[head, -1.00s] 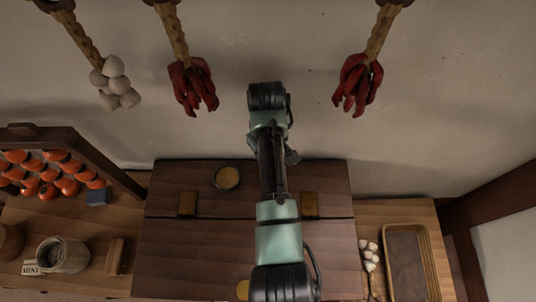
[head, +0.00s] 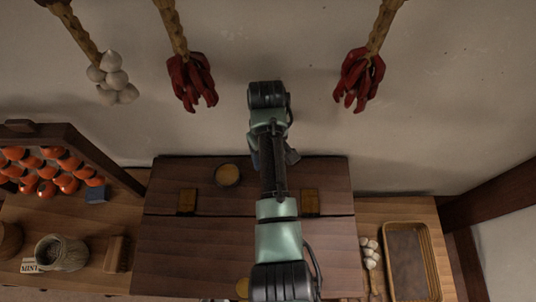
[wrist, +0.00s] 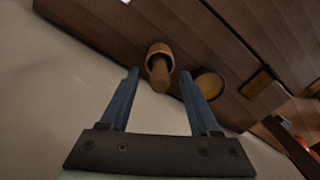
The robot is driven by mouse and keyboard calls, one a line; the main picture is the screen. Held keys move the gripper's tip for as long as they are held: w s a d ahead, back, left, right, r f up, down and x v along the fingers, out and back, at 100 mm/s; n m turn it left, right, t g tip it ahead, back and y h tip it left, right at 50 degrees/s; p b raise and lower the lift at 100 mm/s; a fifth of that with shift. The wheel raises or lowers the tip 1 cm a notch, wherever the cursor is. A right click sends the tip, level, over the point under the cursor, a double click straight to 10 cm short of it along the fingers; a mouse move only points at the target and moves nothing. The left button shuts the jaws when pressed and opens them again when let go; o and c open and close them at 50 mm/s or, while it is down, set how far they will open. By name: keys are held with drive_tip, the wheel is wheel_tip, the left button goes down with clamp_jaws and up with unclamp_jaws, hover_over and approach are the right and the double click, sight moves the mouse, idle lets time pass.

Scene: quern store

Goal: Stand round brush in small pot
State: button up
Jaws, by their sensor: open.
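A small wooden pot (wrist: 152,48) stands on the dark wooden lid in the wrist view. A brown rounded handle, seemingly the round brush (wrist: 159,67), sticks up out of its mouth towards my camera. Its lower end is hidden inside the pot. My gripper (wrist: 160,76) is open, its two blue fingers on either side of the handle's end, with visible gaps. In the head view my arm hides the pot and brush, and only a bit of blue finger (head: 254,159) shows.
A round, yellow-topped dish (head: 228,175) sits close beside the pot; the wrist view also shows it (wrist: 210,85) by one finger. The wall rises just behind. Red chilli bunches (head: 192,82) hang above. A jar (head: 62,253) and a tray (head: 392,240) stand at the sides.

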wheel_tip(320, 180, up, 13)
drive_tip(key=p, duration=0.3)
drive_tip(key=shift+w, duration=0.15)
drive_tip(key=shift+a, duration=0.1)
idle(1.1)
